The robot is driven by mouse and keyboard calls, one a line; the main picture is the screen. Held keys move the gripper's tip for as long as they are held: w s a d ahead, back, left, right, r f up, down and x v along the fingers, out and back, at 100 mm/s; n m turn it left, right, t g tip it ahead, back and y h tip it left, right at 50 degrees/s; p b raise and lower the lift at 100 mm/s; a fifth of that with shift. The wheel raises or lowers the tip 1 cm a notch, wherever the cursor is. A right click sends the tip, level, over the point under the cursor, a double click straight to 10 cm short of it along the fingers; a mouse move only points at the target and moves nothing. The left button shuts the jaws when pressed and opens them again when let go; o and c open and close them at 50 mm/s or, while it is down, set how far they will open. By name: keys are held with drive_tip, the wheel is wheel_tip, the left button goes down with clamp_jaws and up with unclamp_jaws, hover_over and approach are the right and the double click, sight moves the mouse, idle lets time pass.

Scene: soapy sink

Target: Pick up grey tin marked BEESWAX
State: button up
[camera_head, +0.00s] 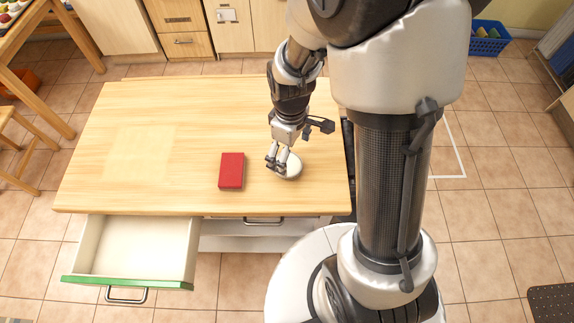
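A round, pale grey tin (293,168) lies on the wooden tabletop near its front right part. No marking is readable on it at this size. My gripper (277,165) points down at the tin's left side, and its fingers cover part of the tin. I cannot tell whether the fingers touch the tin or how far apart they are.
A red box or book (232,170) lies just left of my gripper on the table (140,140). The left of the tabletop is clear. An open, empty drawer (140,247) with a green front juts out below the front edge. A blue basket (488,38) stands at the back right.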

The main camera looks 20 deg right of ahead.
sight(290, 165)
drive_tip(key=shift+w+f+b, duration=0.1)
drive_tip(key=shift+f+b, duration=1.3)
drive_tip(key=shift+f, duration=1.8)
drive_tip(key=shift+r, duration=0.1)
drive_tip(key=c, duration=1.2)
